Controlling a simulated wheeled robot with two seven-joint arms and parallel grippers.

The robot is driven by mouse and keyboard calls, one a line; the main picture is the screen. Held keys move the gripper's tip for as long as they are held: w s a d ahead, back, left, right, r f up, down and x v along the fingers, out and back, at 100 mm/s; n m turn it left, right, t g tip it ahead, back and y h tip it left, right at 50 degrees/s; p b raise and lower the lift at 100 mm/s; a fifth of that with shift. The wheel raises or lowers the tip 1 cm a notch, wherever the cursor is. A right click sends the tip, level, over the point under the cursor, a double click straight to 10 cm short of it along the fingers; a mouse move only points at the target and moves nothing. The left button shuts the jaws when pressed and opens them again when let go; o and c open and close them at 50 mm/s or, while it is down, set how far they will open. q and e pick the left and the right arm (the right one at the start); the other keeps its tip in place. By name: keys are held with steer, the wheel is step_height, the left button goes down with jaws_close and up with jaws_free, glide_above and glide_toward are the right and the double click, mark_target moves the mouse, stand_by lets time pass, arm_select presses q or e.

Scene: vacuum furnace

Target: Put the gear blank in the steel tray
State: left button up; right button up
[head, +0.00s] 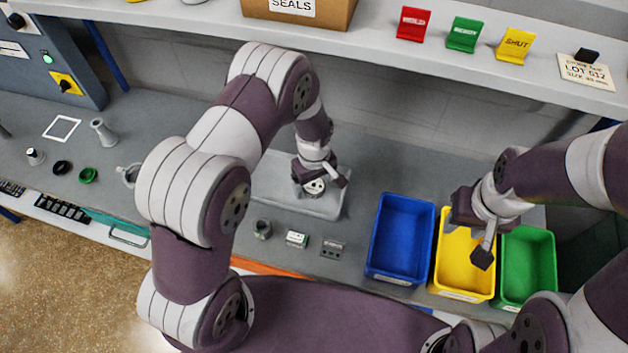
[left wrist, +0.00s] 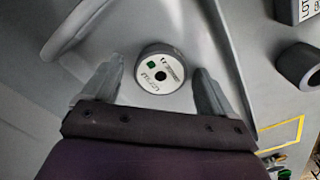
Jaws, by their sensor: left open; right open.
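A round disc (left wrist: 161,75) with a white printed face, a green square and a centre hole lies on a grey surface in the left wrist view. It looks like the gear blank, though I cannot read its label. The pale grey steel tray (head: 325,206) lies on the bench in the head view. My left gripper (head: 325,180) is over the tray, pointing down. In the left wrist view its open fingers (left wrist: 155,85) stand either side of the disc, with gaps. My right gripper (head: 484,245) is open and empty above the yellow bin.
Blue (head: 401,240), yellow (head: 450,282) and green (head: 527,268) bins stand right of the tray. A dark ring-like part (head: 262,229), a small labelled block (head: 297,239) and a grey block (head: 332,249) sit in front. A shelf (head: 350,45) overhangs the back.

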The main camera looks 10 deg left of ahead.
mark_target(314, 186)
arm_select(q)
steer(key=shift+r, duration=0.3)
step_height(314, 186, up, 11)
steer(key=b, duration=0.2)
steer(key=s+a+r+m, duration=0.3)
steer(key=s+m, duration=0.1)
steer(key=s, duration=0.3)
steer(key=s+a+r+m+t, duration=0.1)
steer(key=s+a+r+m, duration=0.2)
steer(key=s, duration=0.4)
steer(key=shift+r+m, duration=0.3)
steer(key=shift+m, duration=0.6)
